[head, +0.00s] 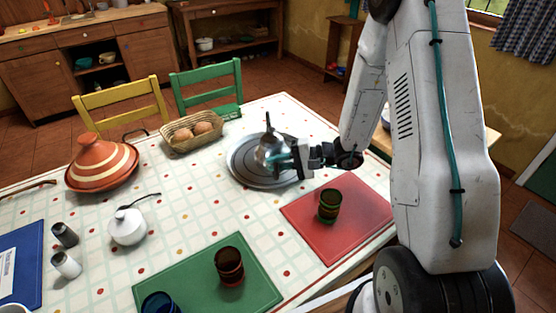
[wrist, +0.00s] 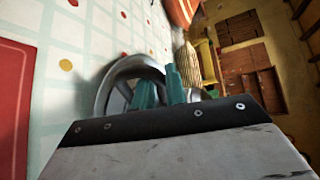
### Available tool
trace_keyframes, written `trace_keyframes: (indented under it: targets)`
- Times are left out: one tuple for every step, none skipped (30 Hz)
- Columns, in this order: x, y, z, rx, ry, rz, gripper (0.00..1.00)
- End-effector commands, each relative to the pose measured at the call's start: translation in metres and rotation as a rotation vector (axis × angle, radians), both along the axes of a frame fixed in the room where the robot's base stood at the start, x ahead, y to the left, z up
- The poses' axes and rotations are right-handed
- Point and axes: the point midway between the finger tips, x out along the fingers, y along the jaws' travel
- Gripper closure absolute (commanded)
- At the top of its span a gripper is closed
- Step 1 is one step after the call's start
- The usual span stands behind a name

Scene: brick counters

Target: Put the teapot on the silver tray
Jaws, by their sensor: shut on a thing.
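The silver teapot (head: 265,153) is upright over the round silver tray (head: 238,173) on the table. I cannot tell whether its base touches the tray or hangs slightly above it. My gripper (head: 283,160) comes in from the right, with its teal fingers shut on the teapot's right side. The fingers hide that part of the teapot. In the wrist view the teal fingertips (wrist: 160,88) stand close together, beside a curved silver shape that I cannot tell as tray or teapot.
A bread basket (head: 192,132) stands behind the tray, and an orange striped tagine (head: 102,163) at the left. A red mat (head: 345,225) with a green glass (head: 329,205) lies in front right. A white sugar bowl (head: 127,227) and green mat (head: 180,280) are nearer.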

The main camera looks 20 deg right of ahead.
Motion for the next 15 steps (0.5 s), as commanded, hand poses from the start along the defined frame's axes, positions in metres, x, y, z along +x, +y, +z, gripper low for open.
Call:
trace_keyframes:
  targets:
    - [0.0005,-0.0006,0.0011,0.000,-0.004,-0.001,1.00]
    - [0.0005,-0.0009,0.0009,0.001,-0.004,-0.001,1.00]
    - [0.0005,-0.0012,0.0002,0.001,-0.003,-0.001,1.00]
    - [0.0005,-0.0015,-0.0006,0.001,-0.003,-0.002,1.00]
    - [0.0000,-0.0015,-0.0015,0.000,0.001,-0.002,0.81]
    - [0.0000,-0.0018,-0.0014,0.001,0.000,-0.002,0.70]
    - [0.0000,-0.0019,-0.0014,0.000,0.000,-0.003,0.65]
    - [0.0000,-0.0020,-0.0014,0.000,0.000,-0.003,0.65]
    - [-0.0001,-0.0025,-0.0014,0.000,0.000,-0.004,0.65]
    - [-0.0001,-0.0026,-0.0014,0.000,0.000,-0.004,0.65]
    - [-0.0001,-0.0026,-0.0014,0.000,0.000,-0.004,0.65]
    - [-0.0001,-0.0026,-0.0014,0.000,0.001,-0.005,0.65]
    - [-0.0001,-0.0026,-0.0014,0.000,0.001,-0.005,0.65]
    - [-0.0001,-0.0026,-0.0012,0.000,0.001,-0.005,0.65]
    - [-0.0001,-0.0026,-0.0008,0.000,0.000,-0.004,0.65]
